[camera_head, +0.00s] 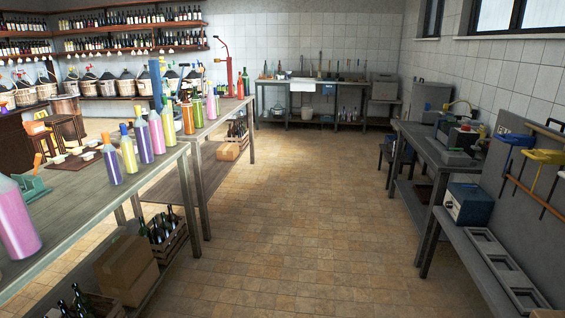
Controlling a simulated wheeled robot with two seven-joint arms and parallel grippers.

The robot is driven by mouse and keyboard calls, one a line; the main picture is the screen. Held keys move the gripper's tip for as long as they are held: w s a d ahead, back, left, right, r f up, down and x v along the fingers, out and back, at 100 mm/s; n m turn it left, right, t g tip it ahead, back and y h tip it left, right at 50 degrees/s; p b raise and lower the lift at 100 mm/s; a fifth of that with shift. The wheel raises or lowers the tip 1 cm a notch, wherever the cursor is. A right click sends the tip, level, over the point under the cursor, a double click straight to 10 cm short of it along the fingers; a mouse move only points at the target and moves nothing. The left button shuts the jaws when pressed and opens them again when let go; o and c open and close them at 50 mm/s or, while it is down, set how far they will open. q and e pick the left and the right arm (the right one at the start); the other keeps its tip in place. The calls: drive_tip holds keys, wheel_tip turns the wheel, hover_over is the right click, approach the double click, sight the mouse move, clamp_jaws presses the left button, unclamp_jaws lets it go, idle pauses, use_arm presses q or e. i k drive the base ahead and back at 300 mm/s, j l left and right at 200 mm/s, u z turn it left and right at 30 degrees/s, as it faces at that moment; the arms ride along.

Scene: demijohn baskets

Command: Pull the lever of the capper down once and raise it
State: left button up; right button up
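A tall red stand (229,76) with a raised thin arm is at the far end of the left bench; it looks like a lever capper. Its arm (219,42) slants up to the left from the top of the column. A blue upright column (156,82) stands on the same bench, partly behind bottles; I cannot tell what it is. A small green device (33,186) with an orange handle (38,163) sits near on the left bench. Neither of my grippers is in view.
Several colourful bottles (142,140) line the left bench (85,187). Boxes and bottle crates (168,238) sit on its lower shelf. A workbench with devices (445,152) stands along the right wall. The tiled floor (300,210) between is clear, leading to a back table (300,85).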

sight(175, 98)
drive_tip(key=i, duration=1.5)
drive_tip(key=i+l, duration=0.1)
drive_tip(key=i, duration=2.95)
drive_tip(key=i+u, duration=0.4)
drive_tip(key=i+l+u, duration=0.25)
drive_tip(key=u, duration=0.15)
drive_tip(key=i+l+u, duration=1)
drive_tip(key=l+u, duration=0.25)
drive_tip(key=i+l+u, duration=0.15)
drive_tip(key=l+u, duration=0.15)
drive_tip(key=l, duration=0.15)
drive_tip(key=l+u, duration=0.25)
drive_tip(key=l, duration=0.25)
drive_tip(key=i+l+u, duration=0.1)
drive_tip(key=l+u, duration=0.2)
drive_tip(key=l, duration=0.2)
